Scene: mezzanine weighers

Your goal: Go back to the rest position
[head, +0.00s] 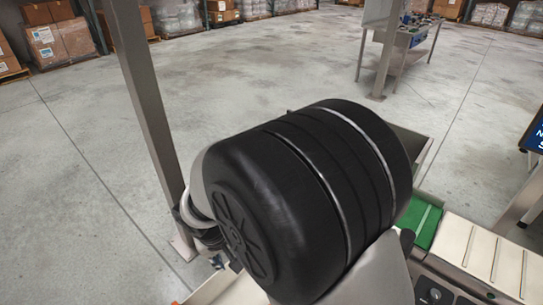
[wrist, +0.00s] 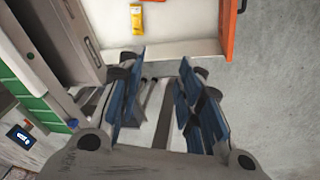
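My gripper (wrist: 160,85) shows in the wrist view. Its two blue-padded fingers stand apart with a clear gap, and nothing is held between them. Below and ahead of it is a pale surface (wrist: 190,48) with an orange edge (wrist: 230,25). A yellow packet (wrist: 136,20) lies on that surface, ahead of the fingertips and apart from them. In the head view a large black joint of my own arm fills the middle, and the gripper is hidden there.
A metal post (head: 145,100) stands left of my arm. A green belt (head: 428,226) and a cream slatted section (head: 485,255) lie at right. A steel bench (head: 408,38) stands farther back. Boxes (head: 60,42) line the far left. Concrete floor between is clear.

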